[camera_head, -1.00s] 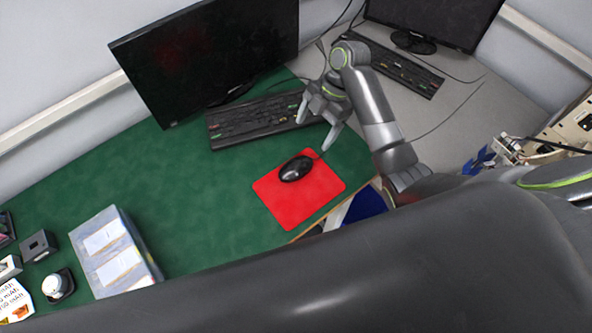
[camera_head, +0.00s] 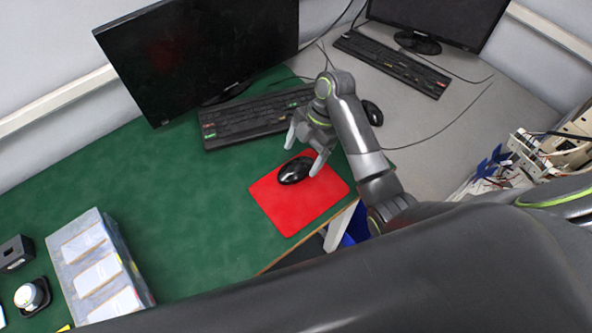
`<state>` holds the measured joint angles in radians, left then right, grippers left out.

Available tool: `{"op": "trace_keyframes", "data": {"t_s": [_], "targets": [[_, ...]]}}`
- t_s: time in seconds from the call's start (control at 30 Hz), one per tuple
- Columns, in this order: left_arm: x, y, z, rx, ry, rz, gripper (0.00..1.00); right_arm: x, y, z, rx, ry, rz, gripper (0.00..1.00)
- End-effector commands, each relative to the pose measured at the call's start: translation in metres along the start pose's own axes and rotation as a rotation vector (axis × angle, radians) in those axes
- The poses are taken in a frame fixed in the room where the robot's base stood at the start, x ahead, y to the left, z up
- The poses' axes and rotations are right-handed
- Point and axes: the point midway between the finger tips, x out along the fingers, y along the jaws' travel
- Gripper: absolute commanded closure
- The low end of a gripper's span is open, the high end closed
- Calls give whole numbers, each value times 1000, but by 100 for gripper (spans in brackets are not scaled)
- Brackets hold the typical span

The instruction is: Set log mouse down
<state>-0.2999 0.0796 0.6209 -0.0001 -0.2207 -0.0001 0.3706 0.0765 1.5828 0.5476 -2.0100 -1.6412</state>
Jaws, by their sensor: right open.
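A black mouse (camera_head: 294,170) lies on the red mouse pad (camera_head: 289,210), near the pad's upper edge. The pad is on the green table top. My right gripper (camera_head: 303,162) is open, with its two fingers apart above the mouse. One finger shows at the mouse's upper left and the other at its right. Whether the fingers touch the mouse cannot be told. My left gripper is not in view.
A black keyboard (camera_head: 240,122) and a monitor (camera_head: 190,50) stand behind the pad. A second mouse (camera_head: 372,113) and keyboard (camera_head: 390,62) are on the grey table. A box of pouches (camera_head: 72,240) stands at the left. Green table between is clear.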

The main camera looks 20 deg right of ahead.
Motion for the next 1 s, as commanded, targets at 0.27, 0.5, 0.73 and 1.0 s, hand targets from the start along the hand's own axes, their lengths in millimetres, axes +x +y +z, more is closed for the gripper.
{"op": "trace_keyframes", "data": {"t_s": [0.27, 0.5, 0.73, 1.0], "targets": [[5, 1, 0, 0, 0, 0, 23, 38, -2, 1, 2, 1, -1, 19], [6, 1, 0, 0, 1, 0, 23, 39, -1, 1, 1, -1, 0, 24], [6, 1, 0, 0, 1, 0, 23, 39, -1, 1, 1, -1, 0, 54], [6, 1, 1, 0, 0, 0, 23, 38, -1, 1, 0, -1, 1, 69]]}}
